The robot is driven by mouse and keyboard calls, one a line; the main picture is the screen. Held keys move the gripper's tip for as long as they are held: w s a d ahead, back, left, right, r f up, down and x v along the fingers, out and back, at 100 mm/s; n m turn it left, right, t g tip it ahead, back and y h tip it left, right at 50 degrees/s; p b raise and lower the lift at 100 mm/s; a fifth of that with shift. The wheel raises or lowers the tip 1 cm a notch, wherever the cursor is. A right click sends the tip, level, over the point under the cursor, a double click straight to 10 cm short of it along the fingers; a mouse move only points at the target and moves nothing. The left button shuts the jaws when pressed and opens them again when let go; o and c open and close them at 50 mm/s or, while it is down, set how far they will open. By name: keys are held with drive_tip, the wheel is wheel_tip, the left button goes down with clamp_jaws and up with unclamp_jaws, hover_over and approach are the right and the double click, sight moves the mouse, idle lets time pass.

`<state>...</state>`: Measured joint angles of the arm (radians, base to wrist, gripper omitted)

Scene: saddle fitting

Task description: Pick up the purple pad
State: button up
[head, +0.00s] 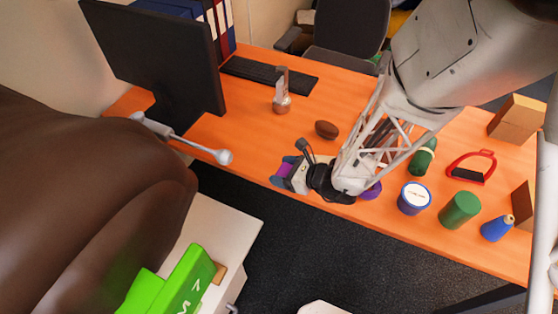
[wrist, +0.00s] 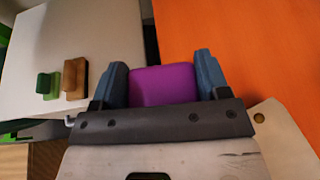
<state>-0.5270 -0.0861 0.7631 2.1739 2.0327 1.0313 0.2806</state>
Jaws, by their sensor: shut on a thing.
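The purple pad (wrist: 163,85) sits between the two blue fingers of my gripper (wrist: 162,80) in the wrist view. The fingers press on its left and right sides. In the head view, the pad (head: 287,170) shows as a small purple patch at my gripper (head: 281,173), by the near edge of the orange desk (head: 330,93). Much of the pad is hidden by the gripper. Whether the pad touches the desk cannot be told.
A brown oval object (head: 326,130) and a metal-topped item (head: 282,98) stand behind the gripper. A blue-white tin (head: 414,198), green can (head: 460,210) and blue bottle (head: 496,229) stand to the right.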

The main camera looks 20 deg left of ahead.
drive_tip(key=shift+s+d, duration=0.6)
drive_tip(key=shift+s, duration=0.05)
